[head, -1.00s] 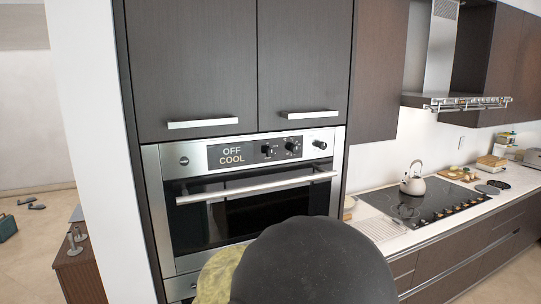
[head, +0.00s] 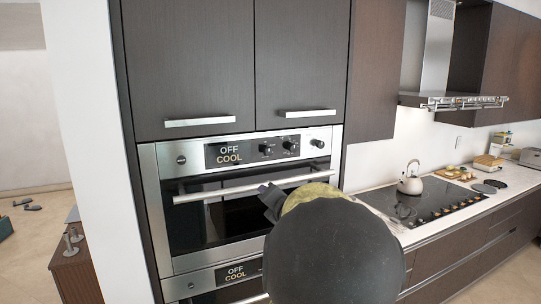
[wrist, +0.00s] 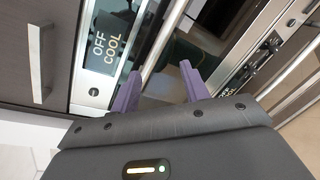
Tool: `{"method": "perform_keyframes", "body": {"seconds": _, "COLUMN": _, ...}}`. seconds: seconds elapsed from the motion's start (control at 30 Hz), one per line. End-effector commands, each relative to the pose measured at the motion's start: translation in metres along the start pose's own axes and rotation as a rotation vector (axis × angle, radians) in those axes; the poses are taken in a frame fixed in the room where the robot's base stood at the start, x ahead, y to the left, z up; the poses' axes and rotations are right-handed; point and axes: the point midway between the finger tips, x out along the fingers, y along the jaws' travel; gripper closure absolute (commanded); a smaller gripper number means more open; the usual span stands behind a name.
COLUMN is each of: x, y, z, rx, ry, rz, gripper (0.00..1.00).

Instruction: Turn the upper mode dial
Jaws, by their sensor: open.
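The upper oven's control panel (head: 172,161) carries a display (head: 229,153) reading OFF COOL. To its right are a black left knob (head: 266,149), a middle knob (head: 290,146) and a right knob (head: 318,143); I cannot tell which is the mode dial. My gripper (wrist: 160,84) is open and empty, with purple fingers spread apart in the wrist view. The upper display also shows in the wrist view (wrist: 110,40).
The upper oven's door handle (head: 228,190) runs across below the panel. A lower oven's display (head: 236,273) also reads OFF COOL. Dark cabinets (head: 185,70) with bar handles are above. A cooktop (head: 420,204) with a kettle (head: 411,181) is on the right.

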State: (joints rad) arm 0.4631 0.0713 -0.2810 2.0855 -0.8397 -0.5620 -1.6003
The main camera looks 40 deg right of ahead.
Motion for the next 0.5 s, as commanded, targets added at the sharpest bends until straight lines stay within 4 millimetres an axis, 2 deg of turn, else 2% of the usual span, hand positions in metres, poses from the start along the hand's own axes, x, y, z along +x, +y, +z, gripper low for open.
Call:
{"method": "perform_keyframes", "body": {"seconds": 0.03, "x": -0.003, "y": 0.001, "z": 0.023, "rx": -0.141, "ry": -0.031, "rz": 0.036, "gripper": 0.55}}
{"method": "perform_keyframes", "body": {"seconds": 0.1, "x": -0.01, "y": 0.003, "z": 0.049, "rx": -0.349, "ry": -0.062, "rz": 0.082, "gripper": 0.55}}
{"method": "perform_keyframes", "body": {"seconds": 0.2, "x": -0.02, "y": 0.006, "z": 0.075, "rx": -0.601, "ry": -0.098, "rz": 0.128, "gripper": 0.55}}
{"method": "perform_keyframes", "body": {"seconds": 0.33, "x": -0.029, "y": 0.007, "z": 0.093, "rx": -0.8, "ry": -0.121, "rz": 0.16, "gripper": 0.55}}
{"method": "perform_keyframes", "body": {"seconds": 0.5, "x": -0.032, "y": 0.007, "z": 0.097, "rx": -0.854, "ry": -0.126, "rz": 0.169, "gripper": 0.55}}
